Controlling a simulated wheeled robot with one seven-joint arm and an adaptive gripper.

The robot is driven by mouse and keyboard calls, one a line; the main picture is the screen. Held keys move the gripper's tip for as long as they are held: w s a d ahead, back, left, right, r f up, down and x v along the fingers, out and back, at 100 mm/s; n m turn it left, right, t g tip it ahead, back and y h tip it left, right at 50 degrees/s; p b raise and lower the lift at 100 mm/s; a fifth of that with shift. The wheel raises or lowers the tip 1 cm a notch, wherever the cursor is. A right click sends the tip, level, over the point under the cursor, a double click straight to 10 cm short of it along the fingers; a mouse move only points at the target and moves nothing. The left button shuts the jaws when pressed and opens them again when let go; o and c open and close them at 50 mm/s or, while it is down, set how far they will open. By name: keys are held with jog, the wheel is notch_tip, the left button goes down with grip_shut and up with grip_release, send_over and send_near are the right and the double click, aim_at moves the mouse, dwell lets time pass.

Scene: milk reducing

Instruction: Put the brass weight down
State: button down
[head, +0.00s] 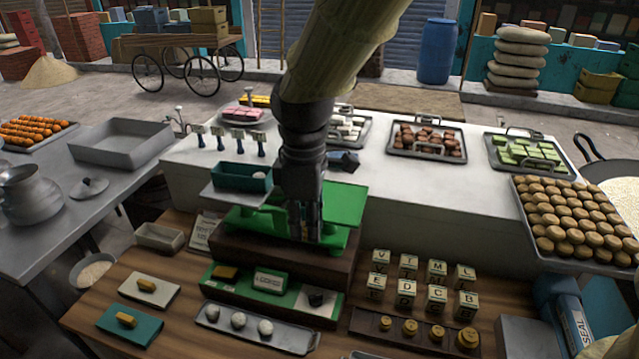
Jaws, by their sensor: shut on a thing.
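My gripper (305,232) points straight down over the middle of the green scale (342,207) on its dark wooden base. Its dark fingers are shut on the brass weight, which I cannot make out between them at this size. I cannot tell whether the weight touches the scale. Several other brass weights (410,327) stand in a row in a dark wooden block (366,326) at the front right. A small teal tray (241,177) sits on the grey plate at the scale's left.
Lettered cubes (408,263) stand behind the weight block. A metal tray (283,342) with several white balls and a green stepped stand (222,289) lie in front of the scale. Trays of sweets (426,140) line the white counter (470,185). My arm hides part of the back.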

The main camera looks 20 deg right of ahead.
jog(key=w+d+p, duration=0.2)
jog(key=w, duration=0.2)
jog(key=w+d+f+p, duration=0.1)
jog(key=w+d, duration=0.1)
jog(key=w, duration=0.3)
jog(key=w+d+p, duration=0.2)
jog(key=w, duration=0.2)
jog(key=shift+w+f+p, duration=0.2)
jog(key=shift+w+p, duration=0.15)
jog(key=shift+s+f+p, duration=0.1)
jog(key=shift+f+p, duration=0.45)
jog(key=shift+p, duration=0.1)
jog(key=shift+f+p, duration=0.55)
jog(key=shift+f, duration=0.7)
jog(key=shift+f, duration=0.1)
jog(key=c, duration=1.3)
grip_release()
jog(key=shift+r+b, duration=2.75)
jog(key=shift+r, duration=3.4)
